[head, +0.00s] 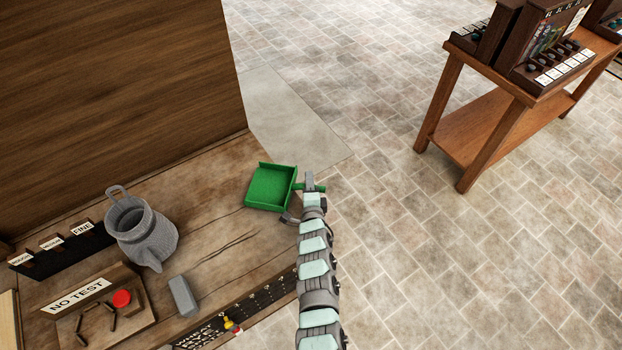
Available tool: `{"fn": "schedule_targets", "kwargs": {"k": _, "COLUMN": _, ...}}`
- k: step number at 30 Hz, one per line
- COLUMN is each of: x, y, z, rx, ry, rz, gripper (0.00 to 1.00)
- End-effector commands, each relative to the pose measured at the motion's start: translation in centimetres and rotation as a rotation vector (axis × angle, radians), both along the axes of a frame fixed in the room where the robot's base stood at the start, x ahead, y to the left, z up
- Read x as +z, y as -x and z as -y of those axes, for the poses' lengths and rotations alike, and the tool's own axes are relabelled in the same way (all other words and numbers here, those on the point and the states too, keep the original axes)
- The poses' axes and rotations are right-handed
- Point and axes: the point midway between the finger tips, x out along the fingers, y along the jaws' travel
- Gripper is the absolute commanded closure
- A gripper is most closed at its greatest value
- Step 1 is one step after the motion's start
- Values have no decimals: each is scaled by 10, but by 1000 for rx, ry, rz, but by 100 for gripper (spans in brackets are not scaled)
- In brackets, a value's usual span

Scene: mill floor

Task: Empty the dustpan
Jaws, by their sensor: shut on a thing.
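The green dustpan (270,188) is at the right end of the wooden bench, its handle pointing right. Its tray looks empty from here, though fine dust would be too small to tell. My gripper (308,187) is at the handle and shut on it, at the bench's right edge. My arm comes up from the bottom of the view. I cannot tell whether the pan touches the bench top or is held just above it.
On the bench (215,265) stand a grey jug (143,236), a grey block (183,296), a "NO TEST" board (98,315) with a red button, and a dark labelled rack (60,250). A wooden panel (120,80) rises behind. Tiled floor (440,240) lies open to the right, before a wooden stand (480,140).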

Motion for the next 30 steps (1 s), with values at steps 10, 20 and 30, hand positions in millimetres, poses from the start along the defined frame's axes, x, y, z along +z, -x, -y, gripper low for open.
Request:
{"fn": "schedule_targets", "kwargs": {"k": 10, "x": -2, "y": -12, "z": -5, "rx": -7, "ry": -9, "rz": 1, "gripper": 100}}
{"fn": "schedule_targets", "kwargs": {"k": 20, "x": -8, "y": -18, "z": -35, "rx": -1, "ry": -5, "rz": 4, "gripper": 100}}
{"fn": "schedule_targets", "kwargs": {"k": 30, "x": -9, "y": -23, "z": -58, "rx": -2, "ry": -4, "rz": 6, "gripper": 100}}
